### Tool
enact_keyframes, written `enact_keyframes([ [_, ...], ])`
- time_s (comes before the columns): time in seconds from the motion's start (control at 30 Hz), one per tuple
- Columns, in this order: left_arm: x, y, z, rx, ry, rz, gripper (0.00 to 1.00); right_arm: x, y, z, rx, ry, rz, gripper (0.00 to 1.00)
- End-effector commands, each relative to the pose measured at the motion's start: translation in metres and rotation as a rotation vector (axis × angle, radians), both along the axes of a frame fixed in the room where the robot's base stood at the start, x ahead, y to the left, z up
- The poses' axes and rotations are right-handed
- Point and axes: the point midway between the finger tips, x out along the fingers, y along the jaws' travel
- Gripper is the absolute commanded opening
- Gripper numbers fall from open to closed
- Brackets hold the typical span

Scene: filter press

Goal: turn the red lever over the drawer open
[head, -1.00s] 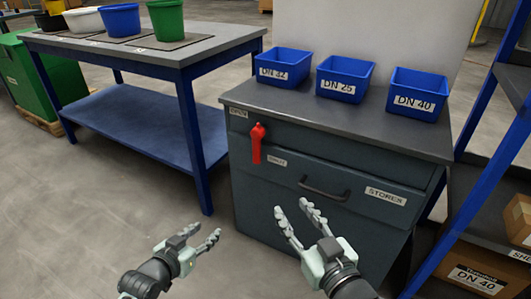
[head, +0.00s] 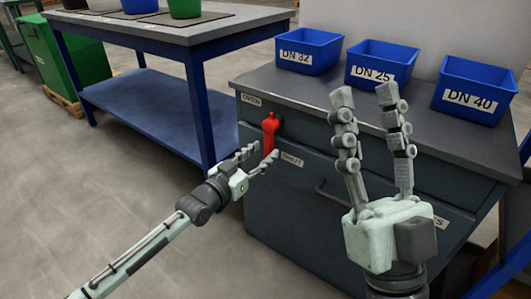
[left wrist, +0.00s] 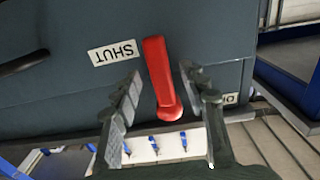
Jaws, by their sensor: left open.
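The red lever (head: 269,128) is on the cabinet front above the drawer (head: 290,205). It points down, with its lower end near the SHUT label (head: 292,160). A second label, partly legible, is at the upper left (head: 251,100). My left gripper (head: 259,154) is open at the lever's lower part. In the left wrist view the lever (left wrist: 158,72) shows between the two open fingers (left wrist: 160,72); I cannot tell whether they touch it. My right gripper (head: 364,92) is open and empty, raised in front of the cabinet, hiding part of the drawer and its handle (head: 328,196).
Blue bins DN 32 (head: 308,52), DN 25 (head: 382,65) and DN 40 (head: 475,90) stand on the cabinet top. A blue workbench (head: 150,100) stands to the left. The floor (head: 110,180) in front of it is clear. A shelf rack is at the right edge.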

Motion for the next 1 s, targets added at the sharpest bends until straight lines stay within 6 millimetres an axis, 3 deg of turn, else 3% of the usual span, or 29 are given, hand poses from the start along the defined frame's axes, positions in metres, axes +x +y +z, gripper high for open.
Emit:
enact_keyframes([
  [0.17, 0.0125, -0.0093, -0.0003, 0.0, 0.0, 0.0, 0.43, -0.0063, -0.0033, 0.0028, 0.016, -0.048, -0.004, 0.4],
  [0.47, 0.0141, -0.0102, -0.0003, 0.001, 0.001, 0.0, 0.42, -0.0073, -0.0038, 0.004, 0.018, -0.055, -0.005, 0.4],
  [0.8, 0.0139, -0.0102, -0.0003, 0.001, 0.001, 0.0, 0.0, -0.0072, -0.0038, 0.0039, 0.017, -0.055, -0.004, 0.4],
  [1.0, 0.0138, -0.0101, -0.0004, 0.001, 0.001, 0.0, 0.0, -0.0072, -0.0038, 0.0038, 0.017, -0.055, -0.004, 0.4],
])
